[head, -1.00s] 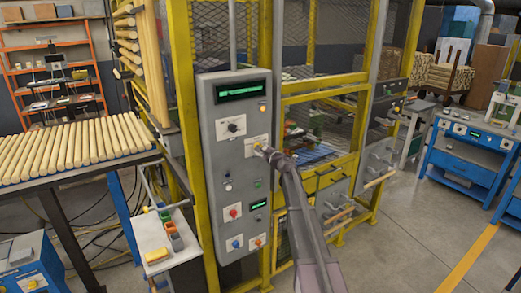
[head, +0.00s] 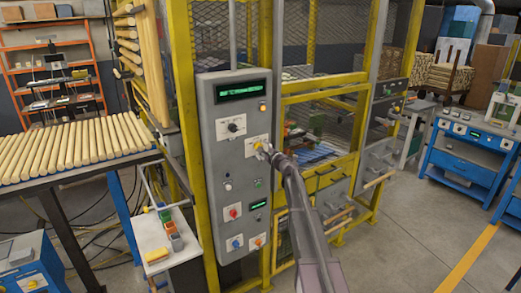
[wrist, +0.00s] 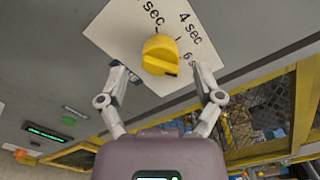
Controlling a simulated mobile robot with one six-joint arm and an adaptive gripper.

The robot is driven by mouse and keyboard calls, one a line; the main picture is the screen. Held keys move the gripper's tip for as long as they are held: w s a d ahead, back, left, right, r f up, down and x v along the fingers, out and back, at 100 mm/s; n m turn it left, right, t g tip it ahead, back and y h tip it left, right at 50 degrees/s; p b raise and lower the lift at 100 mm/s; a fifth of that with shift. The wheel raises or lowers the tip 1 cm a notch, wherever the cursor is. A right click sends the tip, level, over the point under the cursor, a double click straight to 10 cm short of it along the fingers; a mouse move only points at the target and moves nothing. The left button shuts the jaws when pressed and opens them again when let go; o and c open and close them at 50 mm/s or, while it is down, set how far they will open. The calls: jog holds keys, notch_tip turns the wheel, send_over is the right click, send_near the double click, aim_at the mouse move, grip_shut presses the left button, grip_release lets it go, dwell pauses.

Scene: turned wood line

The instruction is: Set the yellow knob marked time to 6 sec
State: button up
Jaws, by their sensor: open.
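The yellow knob (wrist: 160,55) sits on a white label plate (wrist: 125,28) on the grey control panel. The plate has printed marks; "4 sec" and a 6 mark can be read to the knob's upper right and right. A dark line shows on the knob's lower side; I cannot tell exactly which mark it points to. My gripper (wrist: 162,74) is open, with one finger to the left and one to the right of the knob, both apart from it. In the head view the knob (head: 257,146) is partly hidden by my gripper (head: 267,151).
The panel (head: 228,165) also carries a black knob (head: 232,127), a red knob (head: 233,213), a blue knob (head: 237,244), an orange knob (head: 258,241) and a green display (head: 242,92). A yellow mesh cage stands right behind it.

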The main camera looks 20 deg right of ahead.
jog(key=v, duration=1)
jog(key=shift+s, duration=0.25)
jog(key=s+a+f+n+g+y, duration=0.1)
jog(key=s+a+f+n+g, duration=0.45)
jog(key=s+a+n, duration=0.2)
jog(key=s+a+f+n+g+y, duration=0.1)
jog(key=s+a+f+n+g, duration=0.3)
jog(key=s+a+f+n, duration=0.35)
jog(key=s+f+n+g+h, duration=0.3)
jog(key=s+g, duration=0.1)
jog(key=s, duration=0.7)
jog(key=s+f+n+g+h+b, duration=0.1)
jog(key=s+f+n+g+h, duration=0.2)
jog(key=s, duration=0.8)
jog(key=shift+f+g+h, duration=0.35)
jog(key=shift+f+h, duration=0.05)
jog(key=shift+h, duration=0.4)
